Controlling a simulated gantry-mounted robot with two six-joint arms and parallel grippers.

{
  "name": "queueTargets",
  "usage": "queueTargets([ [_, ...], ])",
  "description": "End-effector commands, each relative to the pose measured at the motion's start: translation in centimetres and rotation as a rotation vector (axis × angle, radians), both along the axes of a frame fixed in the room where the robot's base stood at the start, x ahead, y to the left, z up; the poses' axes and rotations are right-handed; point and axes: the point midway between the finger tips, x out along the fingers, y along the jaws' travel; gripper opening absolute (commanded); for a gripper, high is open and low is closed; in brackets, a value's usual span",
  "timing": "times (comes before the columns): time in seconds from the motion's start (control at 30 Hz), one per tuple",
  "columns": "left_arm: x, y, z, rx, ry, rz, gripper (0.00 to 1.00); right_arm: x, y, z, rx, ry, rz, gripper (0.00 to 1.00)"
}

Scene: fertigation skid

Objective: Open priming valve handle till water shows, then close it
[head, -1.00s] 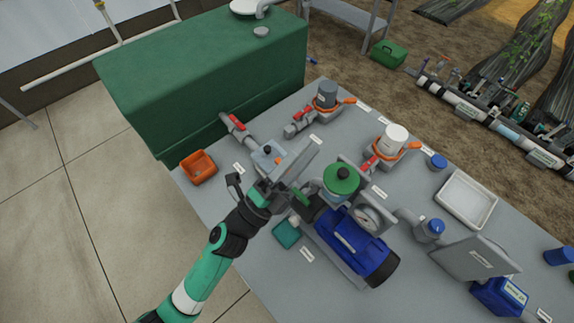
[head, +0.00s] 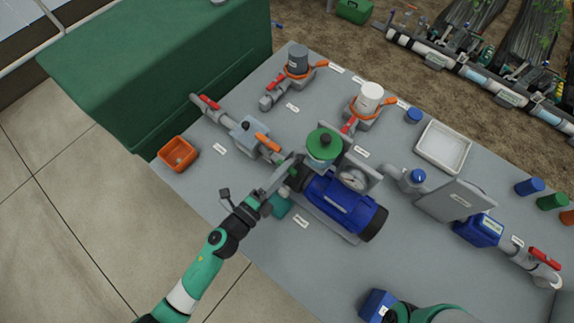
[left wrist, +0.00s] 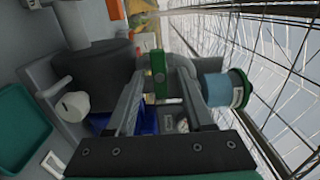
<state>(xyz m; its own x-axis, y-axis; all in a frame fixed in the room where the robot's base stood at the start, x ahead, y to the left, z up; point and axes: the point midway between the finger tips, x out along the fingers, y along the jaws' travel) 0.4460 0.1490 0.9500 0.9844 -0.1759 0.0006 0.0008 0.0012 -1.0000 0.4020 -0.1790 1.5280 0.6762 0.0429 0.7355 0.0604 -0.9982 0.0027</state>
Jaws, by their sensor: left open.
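A small green handle (left wrist: 159,80) stands between the fingers of my open left gripper (left wrist: 160,76) in the left wrist view; I cannot tell whether either finger touches it. In the head view my left gripper (head: 288,170) is beside the pump, and its fingers largely hide the handle. The strainer pot with its green lid (head: 324,142) stands just right of the fingers; its pale blue bowl (left wrist: 214,90) shows in the left wrist view. I cannot make out any running water. My right gripper is out of view.
The blue pump (head: 345,205) and a gauge (head: 352,180) are close to my left gripper. A valve with an orange handle (head: 267,142) lies left of it.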

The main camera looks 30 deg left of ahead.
Motion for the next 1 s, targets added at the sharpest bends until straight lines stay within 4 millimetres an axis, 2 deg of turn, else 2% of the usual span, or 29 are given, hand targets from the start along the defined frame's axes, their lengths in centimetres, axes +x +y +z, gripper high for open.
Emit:
queueTargets([
  [0.1,1.8,-0.3,-0.1,-0.002,-0.001,0.000,0.53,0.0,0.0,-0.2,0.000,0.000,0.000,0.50],
  [0.2,2.4,-0.4,0.0,-0.001,0.000,0.001,0.53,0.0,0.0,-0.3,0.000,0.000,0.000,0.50],
  [0.47,2.6,-0.4,0.0,-0.001,0.001,0.001,0.53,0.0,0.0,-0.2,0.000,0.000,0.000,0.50],
  [0.7,2.5,-0.4,0.0,-0.001,0.000,0.001,0.09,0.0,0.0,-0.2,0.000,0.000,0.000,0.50],
  [0.77,2.5,-0.4,0.0,-0.001,0.000,0.001,0.00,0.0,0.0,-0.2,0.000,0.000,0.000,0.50],
  [1.0,2.5,-0.4,0.0,-0.002,0.000,0.001,0.00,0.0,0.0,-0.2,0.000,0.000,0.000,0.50],
])
